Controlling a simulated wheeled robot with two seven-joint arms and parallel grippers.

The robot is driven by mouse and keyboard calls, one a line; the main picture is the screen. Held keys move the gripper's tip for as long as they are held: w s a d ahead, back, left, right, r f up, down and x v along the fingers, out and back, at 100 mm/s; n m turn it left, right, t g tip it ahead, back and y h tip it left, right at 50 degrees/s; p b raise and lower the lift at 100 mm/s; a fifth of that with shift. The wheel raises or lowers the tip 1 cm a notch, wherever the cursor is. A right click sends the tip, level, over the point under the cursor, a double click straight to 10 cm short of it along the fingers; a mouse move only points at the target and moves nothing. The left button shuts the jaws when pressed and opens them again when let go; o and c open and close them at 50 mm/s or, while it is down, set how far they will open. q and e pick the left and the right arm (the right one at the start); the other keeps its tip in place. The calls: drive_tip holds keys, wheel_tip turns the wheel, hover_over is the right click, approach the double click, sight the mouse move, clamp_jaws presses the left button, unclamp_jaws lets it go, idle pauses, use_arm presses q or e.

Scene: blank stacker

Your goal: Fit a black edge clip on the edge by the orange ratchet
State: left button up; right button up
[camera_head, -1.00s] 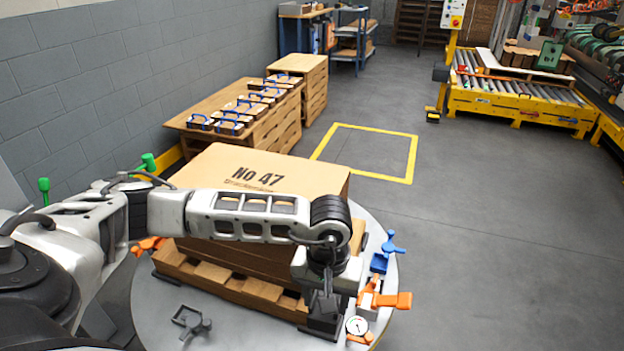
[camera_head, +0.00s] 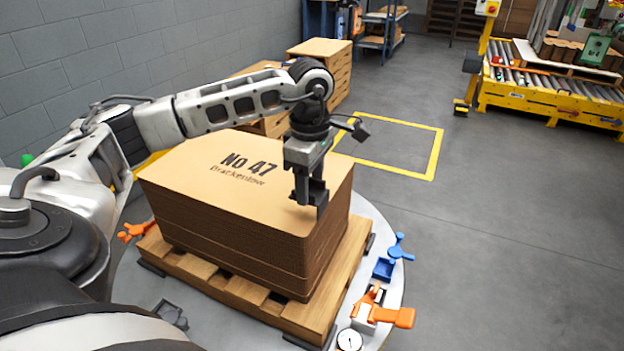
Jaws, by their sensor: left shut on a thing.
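My left gripper (camera_head: 309,198) is over the right part of the cardboard stack (camera_head: 228,215), pointing down. It is shut on a small dark thing that looks like a black edge clip (camera_head: 318,192), largely merged with the dark fingers. The thing is close to the stack's right top edge; I cannot tell whether it touches. The stack, marked "No 47", lies on a wooden pallet (camera_head: 240,286). An orange ratchet (camera_head: 400,317) is at the right of the round table (camera_head: 215,325). Another orange piece (camera_head: 136,230) is at the left. My right gripper is not in view.
A blue clamp-like piece (camera_head: 384,268) and a round dial gauge (camera_head: 349,340) are near the orange ratchet. A dark bracket (camera_head: 170,314) lies at the table's front left. A yellow floor square (camera_head: 436,155) and a roller conveyor (camera_head: 545,88) are farther off, with clear floor between.

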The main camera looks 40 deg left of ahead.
sight(311, 216)
use_arm(q)
drive_tip(key=shift+f+b, duration=1.45)
drive_tip(key=shift+f, duration=1.15)
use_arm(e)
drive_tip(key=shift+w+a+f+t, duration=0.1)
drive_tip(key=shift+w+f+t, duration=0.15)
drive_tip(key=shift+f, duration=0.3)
use_arm(q)
drive_tip(key=shift+f, duration=0.2)
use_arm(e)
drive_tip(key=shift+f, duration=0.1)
use_arm(q)
drive_tip(key=o, duration=1)
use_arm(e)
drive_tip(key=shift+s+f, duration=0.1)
use_arm(q)
wheel_tip(311, 216, up, 16)
drive_tip(key=shift+p, duration=1)
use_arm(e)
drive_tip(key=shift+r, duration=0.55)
